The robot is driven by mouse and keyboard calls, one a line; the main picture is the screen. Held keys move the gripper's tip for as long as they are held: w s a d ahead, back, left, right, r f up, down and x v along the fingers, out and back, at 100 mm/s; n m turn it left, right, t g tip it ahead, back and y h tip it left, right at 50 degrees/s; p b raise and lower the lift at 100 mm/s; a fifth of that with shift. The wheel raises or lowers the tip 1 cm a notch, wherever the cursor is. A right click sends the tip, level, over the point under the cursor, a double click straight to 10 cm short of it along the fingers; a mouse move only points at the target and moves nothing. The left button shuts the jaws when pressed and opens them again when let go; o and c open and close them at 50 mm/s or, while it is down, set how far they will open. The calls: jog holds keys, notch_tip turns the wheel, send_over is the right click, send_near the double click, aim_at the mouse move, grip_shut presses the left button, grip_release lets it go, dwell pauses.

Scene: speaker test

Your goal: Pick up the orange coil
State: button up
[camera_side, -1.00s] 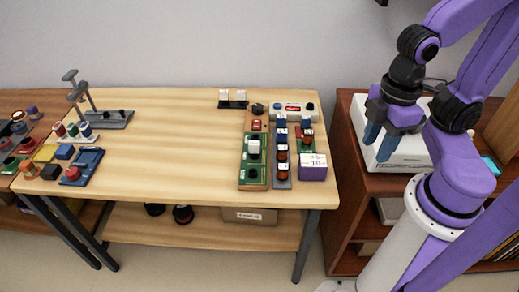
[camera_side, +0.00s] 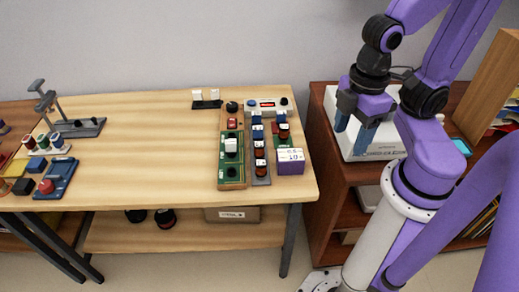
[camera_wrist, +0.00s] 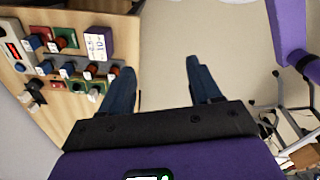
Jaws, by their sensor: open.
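Small orange-brown coils (camera_side: 259,153) stand among dark and blue parts in the grey strip on the right part of the wooden table. Another orange-brown coil (camera_side: 283,131) sits on the green board beside it. In the wrist view, orange-brown coils (camera_wrist: 66,43) show at the upper left; I cannot tell which one is the task's orange coil. My gripper (camera_side: 351,133) is open and empty, right of the table and in front of a white box. In the wrist view, my gripper (camera_wrist: 160,68) has its blue fingers wide apart, with only floor between them.
A purple-and-white box (camera_side: 290,161) stands right beside the strip. A green board (camera_side: 231,172) lies on its left. A white device (camera_side: 266,105) is behind. The table's middle (camera_side: 150,150) is clear. A brown cabinet (camera_side: 322,190) carries the white box (camera_side: 375,145).

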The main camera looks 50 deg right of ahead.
jog(key=n, duration=0.4)
send_over(260, 143)
notch_tip(260, 143, down, 5)
jog(key=f, duration=1.2)
jog(key=shift+w, duration=0.3)
jog(key=f, duration=0.4)
jog(key=shift+s+f, duration=0.15)
jog(key=shift+s, duration=0.25)
jog(key=shift+f, duration=0.55)
jog(key=c, duration=1)
